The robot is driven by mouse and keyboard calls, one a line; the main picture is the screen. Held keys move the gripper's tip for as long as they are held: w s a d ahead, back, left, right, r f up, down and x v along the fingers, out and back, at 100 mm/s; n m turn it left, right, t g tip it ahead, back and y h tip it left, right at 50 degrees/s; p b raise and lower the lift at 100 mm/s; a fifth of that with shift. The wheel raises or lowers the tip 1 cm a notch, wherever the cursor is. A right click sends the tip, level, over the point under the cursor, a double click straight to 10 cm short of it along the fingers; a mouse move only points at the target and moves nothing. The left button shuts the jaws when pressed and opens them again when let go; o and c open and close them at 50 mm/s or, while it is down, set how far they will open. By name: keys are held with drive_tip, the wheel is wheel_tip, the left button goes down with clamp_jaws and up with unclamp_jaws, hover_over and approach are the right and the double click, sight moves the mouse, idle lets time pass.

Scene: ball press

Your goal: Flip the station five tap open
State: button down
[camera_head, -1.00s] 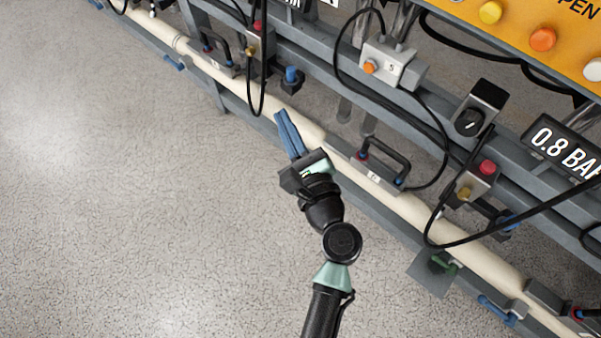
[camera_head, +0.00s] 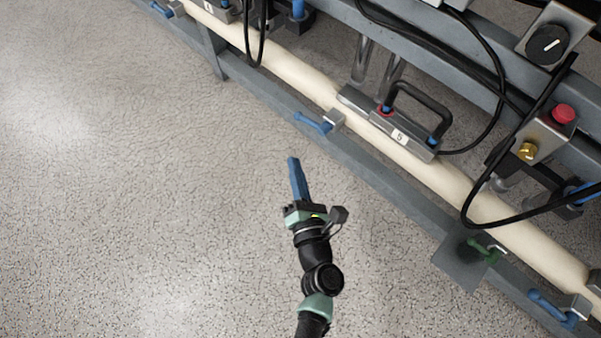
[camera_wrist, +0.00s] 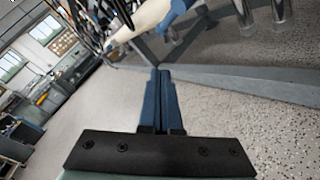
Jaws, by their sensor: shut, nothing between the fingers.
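The plate marked 5 (camera_head: 400,137) sits on the cream pipe under a black handle. Just left of it, a tap with a blue lever (camera_head: 313,123) and a grey body (camera_head: 334,119) sits at the pipe's near side. Its lever points left, away from the body. My gripper (camera_head: 293,160) is in front of the rail, lower in the picture than the lever and apart from it. Its blue fingers are together with nothing between them. In the wrist view the shut fingers (camera_wrist: 159,74) point toward the rail, and a blue part, probably the tap lever, shows beyond them (camera_wrist: 176,14).
The cream pipe (camera_head: 300,72) runs along a grey rail (camera_head: 370,176). Other blue levers show at the upper left (camera_head: 160,9) and lower right (camera_head: 552,309). A green lever (camera_head: 482,250) stands by a grey plate. Black cables hang over the pipe. The floor (camera_head: 130,200) is clear.

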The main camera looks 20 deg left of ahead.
sight(311, 123)
drive_tip(key=w+a+r+b, duration=0.1)
drive_tip(key=w+a, duration=0.1)
drive_tip(key=w, duration=0.5)
drive_tip(key=shift+a+r, duration=0.2)
drive_tip(key=shift+r, duration=0.1)
drive_tip(key=b, duration=0.1)
drive_tip(key=r+m+t+y+b, duration=0.1)
drive_tip(key=b, duration=0.1)
drive_tip(key=shift+a+r+t, duration=0.3)
drive_tip(key=shift+a, duration=0.05)
